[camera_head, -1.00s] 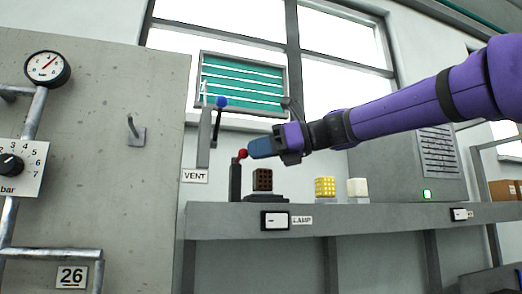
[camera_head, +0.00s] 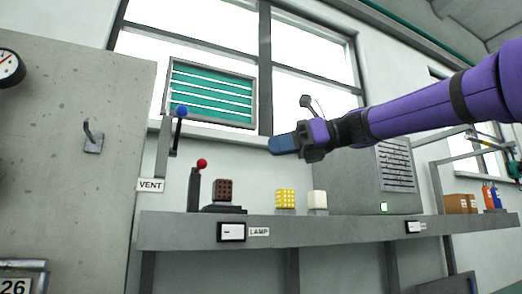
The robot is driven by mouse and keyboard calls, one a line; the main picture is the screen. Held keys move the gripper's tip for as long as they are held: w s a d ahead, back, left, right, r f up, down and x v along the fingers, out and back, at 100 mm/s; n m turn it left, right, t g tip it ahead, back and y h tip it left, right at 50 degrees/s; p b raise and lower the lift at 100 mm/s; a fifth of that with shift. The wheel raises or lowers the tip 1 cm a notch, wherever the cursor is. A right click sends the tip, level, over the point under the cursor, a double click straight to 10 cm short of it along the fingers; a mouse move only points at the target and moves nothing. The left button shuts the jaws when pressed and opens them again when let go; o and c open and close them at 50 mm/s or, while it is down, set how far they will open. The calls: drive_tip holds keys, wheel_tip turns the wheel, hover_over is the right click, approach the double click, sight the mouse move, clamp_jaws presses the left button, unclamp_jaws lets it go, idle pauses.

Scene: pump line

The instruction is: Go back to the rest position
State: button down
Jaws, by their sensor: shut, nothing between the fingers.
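My gripper (camera_head: 272,146) is at the end of the purple arm, which reaches in from the right. Its blue fingers are shut and empty, in the air above the shelf and in front of the window wall. A lever with a red knob (camera_head: 202,163) stands on the shelf to the left of and below the gripper, apart from it. A lever with a blue knob (camera_head: 181,111) hangs above the VENT label (camera_head: 150,185), further left.
The grey shelf (camera_head: 330,228) carries a brown block (camera_head: 223,190), a yellow block (camera_head: 285,198) and a white block (camera_head: 317,200). A LAMP switch (camera_head: 231,232) is on its front. A grey cabinet (camera_head: 350,180) stands right. A concrete panel (camera_head: 60,170) with a hook (camera_head: 93,136) fills the left.

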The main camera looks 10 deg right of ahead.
drive_tip(key=shift+d, duration=0.25)
